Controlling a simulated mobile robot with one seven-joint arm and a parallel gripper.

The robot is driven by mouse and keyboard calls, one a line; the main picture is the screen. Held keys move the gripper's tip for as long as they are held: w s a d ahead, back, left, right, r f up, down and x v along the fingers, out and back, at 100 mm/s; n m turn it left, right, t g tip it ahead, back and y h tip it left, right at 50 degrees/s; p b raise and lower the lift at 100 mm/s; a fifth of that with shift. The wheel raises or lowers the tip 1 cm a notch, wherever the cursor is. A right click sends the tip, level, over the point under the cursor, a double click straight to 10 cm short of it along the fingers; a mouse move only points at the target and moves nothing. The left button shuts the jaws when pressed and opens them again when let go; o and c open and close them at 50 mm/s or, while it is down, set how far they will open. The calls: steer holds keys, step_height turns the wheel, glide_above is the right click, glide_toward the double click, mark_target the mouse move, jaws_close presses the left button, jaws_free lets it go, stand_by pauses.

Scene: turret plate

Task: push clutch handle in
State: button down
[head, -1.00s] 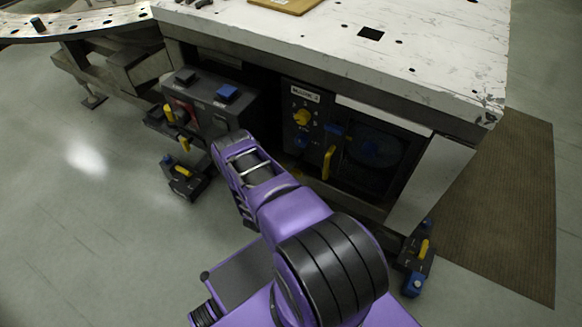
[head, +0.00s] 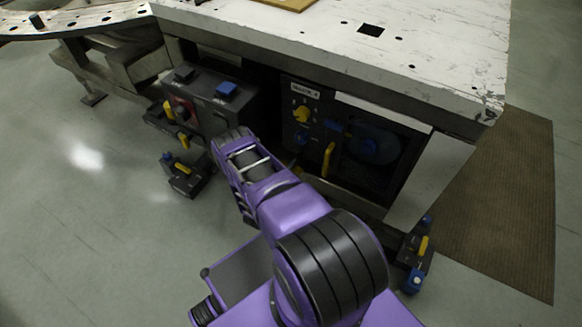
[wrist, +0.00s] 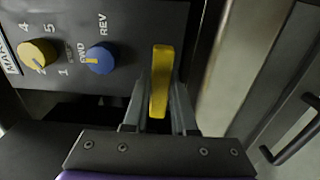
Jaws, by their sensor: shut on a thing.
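In the wrist view a yellow handle (wrist: 160,82) stands between the two fingers of my gripper (wrist: 158,115), at the right edge of a dark control panel. My gripper is shut on this handle. The handle's far end meets the panel at the top; its near end reaches back toward the palm. In the head view my fingertips are hidden by my own purple arm. The panel (head: 316,98) there carries a dial, and an upright yellow handle (head: 328,160) stands to its lower right. I cannot tell whether it is the held one.
Beside the held handle are a blue FWD/REV knob (wrist: 99,59) and a yellow numbered dial (wrist: 37,53). The white tabletop (head: 330,45) overhangs the panel. A dark box (head: 210,98) with a blue button is to the left. Pedals (head: 186,178) stand on the floor.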

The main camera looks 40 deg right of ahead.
mark_target(298, 158)
steer(key=shift+d, duration=0.1)
stand_by(0.8)
steer(key=shift+x, duration=1.9)
steer(key=c, duration=0.7)
jaws_free()
steer(key=shift+w, duration=0.1)
